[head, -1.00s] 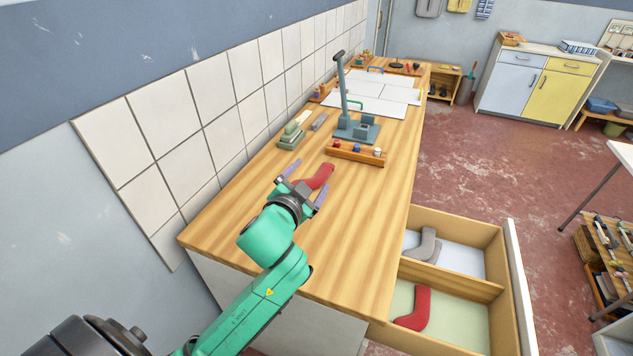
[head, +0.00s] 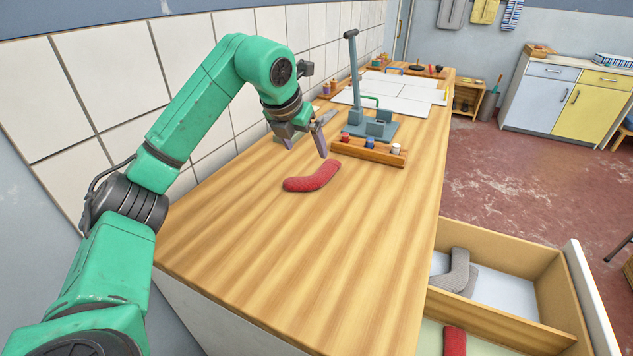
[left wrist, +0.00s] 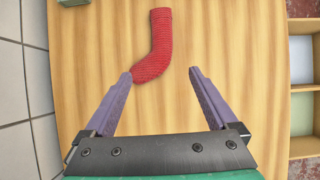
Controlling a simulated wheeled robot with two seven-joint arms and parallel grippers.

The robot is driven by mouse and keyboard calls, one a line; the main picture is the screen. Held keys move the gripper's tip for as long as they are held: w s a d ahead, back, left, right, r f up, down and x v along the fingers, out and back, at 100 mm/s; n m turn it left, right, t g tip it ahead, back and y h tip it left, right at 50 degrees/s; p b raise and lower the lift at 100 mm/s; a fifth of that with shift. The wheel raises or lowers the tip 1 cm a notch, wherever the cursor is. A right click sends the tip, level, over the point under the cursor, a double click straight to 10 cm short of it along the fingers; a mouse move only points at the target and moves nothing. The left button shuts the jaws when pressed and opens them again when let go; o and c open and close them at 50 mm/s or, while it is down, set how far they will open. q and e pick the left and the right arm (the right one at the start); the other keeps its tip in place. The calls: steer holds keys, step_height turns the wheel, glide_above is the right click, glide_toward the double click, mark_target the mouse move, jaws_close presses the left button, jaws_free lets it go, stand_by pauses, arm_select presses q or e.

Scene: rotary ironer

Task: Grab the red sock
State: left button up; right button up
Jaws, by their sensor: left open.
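A red sock (head: 312,178) lies bent on the wooden worktop. In the left wrist view the same sock (left wrist: 155,48) lies ahead of the fingers, its lower end close to the left finger's tip. My left gripper (head: 307,150) is open and empty, above the worktop just behind the sock; its fingers also show in the left wrist view (left wrist: 159,74). A second red sock (head: 454,341) lies in the near compartment of the open drawer, partly cut off by the picture's lower edge. My right gripper is in neither current view.
A grey press stand (head: 369,126) and a wooden rack with small coloured pieces (head: 368,151) stand behind the sock. The open drawer (head: 555,285) holds grey socks (head: 455,272). A tiled wall (head: 100,86) borders the worktop's left. The worktop's front is clear.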

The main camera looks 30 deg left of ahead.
mark_target(321, 175)
arm_select(q)
steer(key=p+x, duration=0.1)
steer(key=x, duration=0.3)
steer(key=p+x, duration=0.1)
steer(key=x, duration=0.7)
steer(key=shift+w+d+f+p, duration=0.25)
steer(key=shift+w+d+p, duration=0.1)
steer(key=shift+d+p, duration=0.05)
steer(key=shift+w+f, duration=0.2)
steer(key=shift+f, duration=0.2)
steer(key=c, duration=1.4)
